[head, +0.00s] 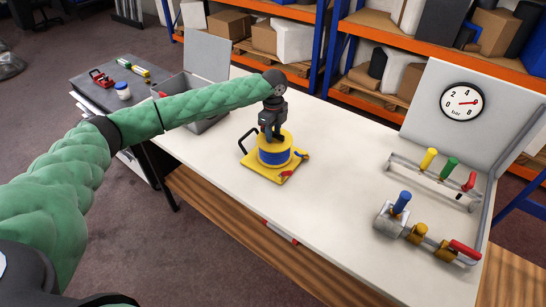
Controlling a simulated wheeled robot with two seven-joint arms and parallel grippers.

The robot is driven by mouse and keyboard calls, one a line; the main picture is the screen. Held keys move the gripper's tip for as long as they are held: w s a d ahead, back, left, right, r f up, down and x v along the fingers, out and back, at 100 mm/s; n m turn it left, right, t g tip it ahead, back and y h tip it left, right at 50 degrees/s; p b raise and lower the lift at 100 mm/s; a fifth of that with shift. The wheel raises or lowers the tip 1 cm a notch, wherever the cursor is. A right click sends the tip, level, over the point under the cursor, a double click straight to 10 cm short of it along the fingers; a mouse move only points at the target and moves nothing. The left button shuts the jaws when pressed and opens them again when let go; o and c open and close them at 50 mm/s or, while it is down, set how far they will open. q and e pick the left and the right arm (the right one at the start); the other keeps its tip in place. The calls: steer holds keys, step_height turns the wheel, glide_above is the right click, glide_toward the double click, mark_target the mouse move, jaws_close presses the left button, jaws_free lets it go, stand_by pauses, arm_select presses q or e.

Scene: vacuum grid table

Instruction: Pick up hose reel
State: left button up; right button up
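The hose reel (273,164) stands on the white table. It has a yellow base plate, a yellow top, a blue wound band, a black handle at its left and small red parts at its front and right. My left gripper (272,136) points down onto the top of the reel, at its centre. Its fingers look close together there, and the fingertips are hidden against the top, so I cannot tell whether they grip it. The reel rests on the table. My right gripper is not in view.
A grey open case (206,122) is behind my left arm. A pressure gauge (461,102) is on a grey panel at right. Valves with coloured handles (428,236) and a pipe rack (430,176) stand on the table's right. The table middle right of the reel is clear.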

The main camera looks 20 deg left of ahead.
arm_select(q)
jaws_close()
stand_by(1.3)
